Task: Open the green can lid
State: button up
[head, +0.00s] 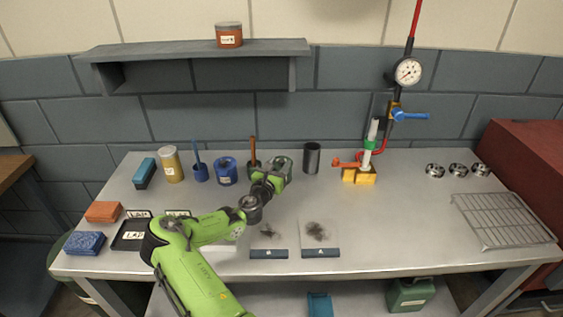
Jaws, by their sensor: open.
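A green can (411,294) with a pale label and a cap or handle on top stands on the lower shelf, under the table's right half. Its lid looks closed, but it is too small to be sure. My gripper (277,176) is at the back middle of the tabletop, far up and left of this can. It is open, and its fingers are small and partly hidden by my wrist. A grey-green round container (284,162) is right by my gripper; I cannot tell whether they touch.
A blue mug (226,171), a tan can (171,164) and a dark cylinder (312,158) stand along the back. A yellow-based valve fitting (359,175) and a wire rack (502,220) are to the right. The tabletop (400,215) between fitting and rack is clear.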

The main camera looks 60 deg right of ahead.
jog(key=d, duration=0.2)
jog(key=shift+w+d, duration=0.1)
jog(key=shift+d, duration=0.3)
grip_shut()
